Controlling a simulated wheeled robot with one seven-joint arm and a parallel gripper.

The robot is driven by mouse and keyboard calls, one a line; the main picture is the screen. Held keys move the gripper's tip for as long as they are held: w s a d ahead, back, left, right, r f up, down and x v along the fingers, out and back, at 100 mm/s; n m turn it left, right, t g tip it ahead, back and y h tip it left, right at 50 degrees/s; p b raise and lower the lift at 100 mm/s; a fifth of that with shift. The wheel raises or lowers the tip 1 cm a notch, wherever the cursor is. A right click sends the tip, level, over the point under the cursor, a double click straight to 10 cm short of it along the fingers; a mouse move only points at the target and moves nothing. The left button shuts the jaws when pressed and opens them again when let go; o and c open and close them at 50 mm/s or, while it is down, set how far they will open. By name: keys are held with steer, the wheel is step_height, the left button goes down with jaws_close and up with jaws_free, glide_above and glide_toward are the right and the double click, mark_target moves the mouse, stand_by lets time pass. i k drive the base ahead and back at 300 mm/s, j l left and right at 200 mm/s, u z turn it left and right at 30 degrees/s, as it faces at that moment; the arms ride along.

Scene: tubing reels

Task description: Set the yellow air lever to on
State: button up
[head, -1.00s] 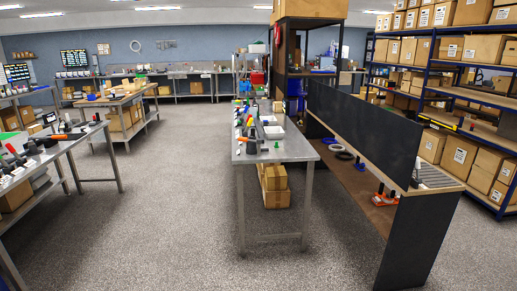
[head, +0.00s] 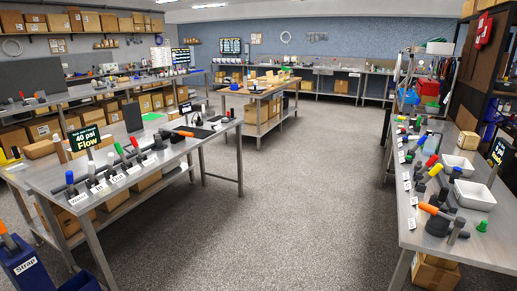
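A row of coloured-handled levers with small white labels stands on the left steel table (head: 215,150), with blue, white, green and red handles. Its sign (head: 84,138) reads "40 psi Flow". A similar row stands on the right steel table (head: 480,250). There a yellow-handled lever (head: 435,170) leans among red, green, blue and orange ones. A small yellow piece (head: 16,152) also shows at the far left edge. I cannot tell which yellow piece is the air lever, nor its setting. My gripper is not in view.
A wide grey floor aisle (head: 290,200) runs clear between the two tables. White trays (head: 474,194) sit on the right table. A blue bin (head: 28,268) labelled "Strap" is at the lower left. A wooden-topped bench (head: 258,90) stands farther back.

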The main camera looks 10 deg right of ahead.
mark_target(437, 168)
steer(key=i+z, duration=0.1)
steer(key=i, duration=0.35)
steer(key=i+j+z, duration=0.15)
steer(key=i, duration=0.35)
steer(key=i+j+z, duration=0.1)
steer(key=i, duration=0.35)
steer(key=i+j+z, duration=0.1)
steer(key=i, duration=0.35)
steer(key=i+j+z, duration=0.15)
steer(key=i, duration=0.3)
steer(key=i+l+z, duration=0.25)
steer(key=i+z, duration=0.15)
steer(key=i+l+z, duration=0.1)
steer(key=i+z, duration=0.3)
steer(key=i, duration=0.15)
steer(key=i+z, duration=0.45)
steer(key=i+l, duration=0.25)
steer(key=i, duration=0.15)
